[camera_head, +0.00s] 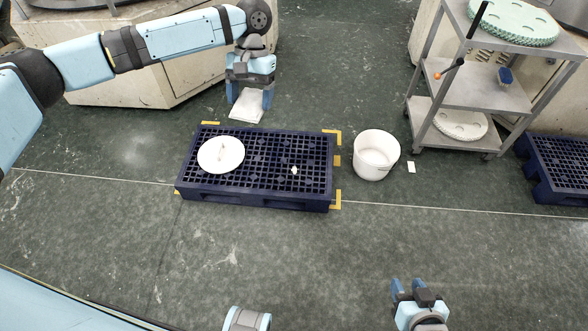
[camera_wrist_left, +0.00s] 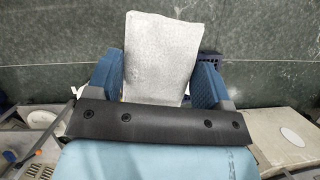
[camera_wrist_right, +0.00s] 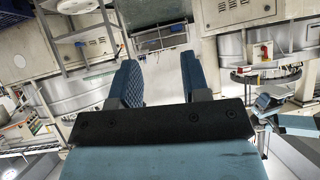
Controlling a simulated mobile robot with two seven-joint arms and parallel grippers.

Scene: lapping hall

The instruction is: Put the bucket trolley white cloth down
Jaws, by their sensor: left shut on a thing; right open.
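The white cloth (camera_head: 247,105) is a flat pale rectangle, seen below my left gripper (camera_head: 249,97) at the back, beyond the dark blue pallet. In the left wrist view the cloth (camera_wrist_left: 161,55) sits between the two blue fingers, and my left gripper (camera_wrist_left: 162,75) is shut on it. In the head view it looks held over the green floor; its exact height is hard to tell. My right gripper (camera_head: 410,290) is open and empty at the front right; its fingers (camera_wrist_right: 160,80) stand apart in the right wrist view. I cannot make out a bucket trolley.
The dark blue pallet (camera_head: 262,189) lies on the floor with a white round lid (camera_head: 221,154) and a small white piece (camera_head: 294,170) on it. A white bucket (camera_head: 376,157) stands right of it. A grey metal shelf cart (camera_head: 480,87) stands at the back right. The front floor is clear.

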